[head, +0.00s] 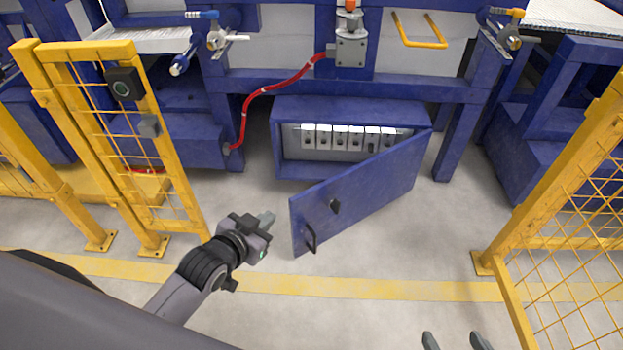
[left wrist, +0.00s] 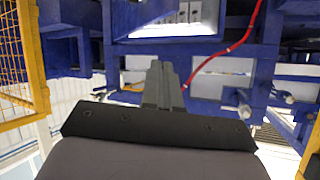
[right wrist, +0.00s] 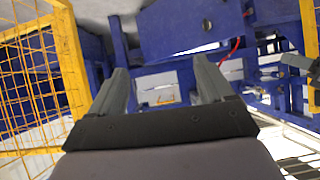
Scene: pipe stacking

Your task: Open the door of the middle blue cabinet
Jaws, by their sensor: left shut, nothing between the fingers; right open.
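The middle blue cabinet (head: 278,152) stands below the frame, with a row of several grey switch-like units (head: 345,138) inside. Its blue door (head: 365,195) is swung wide open, hinged at the cabinet's right side, and its free edge points toward the lower left. A dark handle (head: 309,238) and a dark latch (head: 335,206) are on the door. My left gripper (head: 268,219) is shut and empty, just left of the door's free edge and apart from it. It also shows shut in the left wrist view (left wrist: 163,85). My right gripper (head: 455,341) is open and empty at the bottom, away from the door.
A yellow mesh gate (head: 110,130) stands on the left and a yellow mesh fence (head: 560,210) on the right. A red hose (head: 262,92) runs down left of the cabinet. A yellow line (head: 380,289) crosses the floor. The floor before the door is clear.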

